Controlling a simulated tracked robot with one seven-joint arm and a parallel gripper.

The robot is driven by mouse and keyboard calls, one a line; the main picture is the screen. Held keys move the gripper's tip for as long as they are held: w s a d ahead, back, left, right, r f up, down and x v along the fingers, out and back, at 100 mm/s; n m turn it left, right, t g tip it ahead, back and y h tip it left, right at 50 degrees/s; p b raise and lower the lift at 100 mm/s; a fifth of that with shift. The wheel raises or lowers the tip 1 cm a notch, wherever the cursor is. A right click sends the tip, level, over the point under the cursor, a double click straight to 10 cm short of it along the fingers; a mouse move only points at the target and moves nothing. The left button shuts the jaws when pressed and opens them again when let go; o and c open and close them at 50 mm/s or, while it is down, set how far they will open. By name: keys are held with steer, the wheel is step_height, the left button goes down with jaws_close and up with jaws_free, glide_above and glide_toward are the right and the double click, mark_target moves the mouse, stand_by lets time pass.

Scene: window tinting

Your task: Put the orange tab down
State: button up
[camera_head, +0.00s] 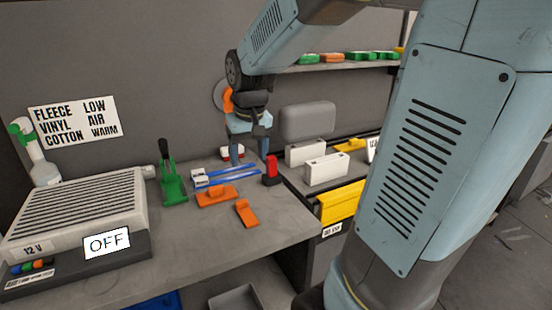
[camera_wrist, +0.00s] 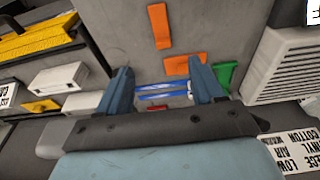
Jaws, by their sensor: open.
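An orange tab (camera_head: 246,213) lies on the grey bench near its front right edge; it also shows at the top of the wrist view (camera_wrist: 158,27). A second, wider orange piece (camera_head: 215,196) with a raised part lies just behind it, partly covered by a finger in the wrist view (camera_wrist: 178,66). My gripper (camera_head: 250,157) is open, fingers pointing down, behind the orange pieces. In the wrist view nothing orange is held between the fingers (camera_wrist: 163,80); blue strips (camera_wrist: 161,91) show in the gap, and I cannot tell their distance from the fingertips.
A green tool (camera_head: 172,184) with a black handle stands left. A slatted heater box (camera_head: 80,215) marked OFF fills the bench's left. White boxes (camera_head: 326,170) and a yellow rail (camera_head: 341,201) lie right. Bare bench lies in front.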

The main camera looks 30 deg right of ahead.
steer(key=s+r+t, duration=0.1)
steer(key=s+r, duration=0.1)
steer(key=s, duration=0.5)
steer(key=s+r+t, duration=0.2)
steer(key=s+r, duration=0.1)
steer(key=s, duration=0.4)
steer(key=shift+s+d+r, duration=0.2)
steer(key=shift+s+r, duration=0.05)
steer(key=shift+s, duration=0.15)
